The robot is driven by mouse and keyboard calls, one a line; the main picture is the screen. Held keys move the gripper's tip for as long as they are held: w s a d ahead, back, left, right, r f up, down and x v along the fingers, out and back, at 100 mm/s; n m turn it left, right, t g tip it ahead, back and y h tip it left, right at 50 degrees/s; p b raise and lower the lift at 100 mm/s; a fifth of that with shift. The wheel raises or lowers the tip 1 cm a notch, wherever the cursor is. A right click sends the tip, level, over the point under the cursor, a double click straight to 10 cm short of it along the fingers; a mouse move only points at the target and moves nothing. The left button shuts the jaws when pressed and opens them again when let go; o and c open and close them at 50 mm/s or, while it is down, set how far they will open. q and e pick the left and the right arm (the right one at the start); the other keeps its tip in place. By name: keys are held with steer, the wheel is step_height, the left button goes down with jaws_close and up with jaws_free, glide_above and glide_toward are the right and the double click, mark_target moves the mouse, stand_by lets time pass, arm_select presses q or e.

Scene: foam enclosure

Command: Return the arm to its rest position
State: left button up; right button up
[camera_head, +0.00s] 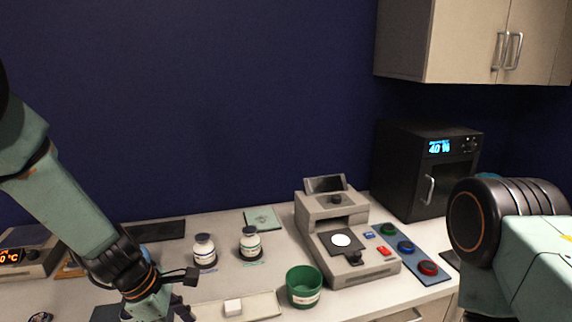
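My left arm comes in from the left and reaches down to the bench's front left. My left gripper (170,311) is cut off by the bottom edge of the view. Only its upper part and dark finger parts show, so I cannot tell whether it is open or holds anything. My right arm fills the right edge, with a large dark round joint and a pale green link. My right gripper is out of view.
Two white bottles (204,249) (250,242), a green cup (304,287) and a grey instrument (335,235) stand on the bench. A blue panel with coloured buttons (406,247) lies right of it. A black cabinet (423,170) stands behind. A heater display (11,257) is far left.

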arm_select(q)
steer(key=s+a+f+m+t+y+b, duration=0.1)
steer(key=s+a+f+m+y+b, duration=0.15)
steer(key=f+m, duration=0.4)
steer(key=s+a+f+m+y+b, duration=0.25)
steer(key=s+f+m, duration=0.2)
steer(key=f, duration=0.25)
steer(key=s+d+f+m+g+h+b, duration=0.1)
steer(key=s+d+f+m+g+b, duration=0.1)
steer(key=s+f+m+b, duration=0.6)
steer(key=s+f+b, duration=0.7)
steer(key=s+f, duration=0.7)
steer(key=shift+s+d+g, duration=0.35)
steer(key=shift+g, duration=0.05)
steer(key=shift+o, duration=0.4)
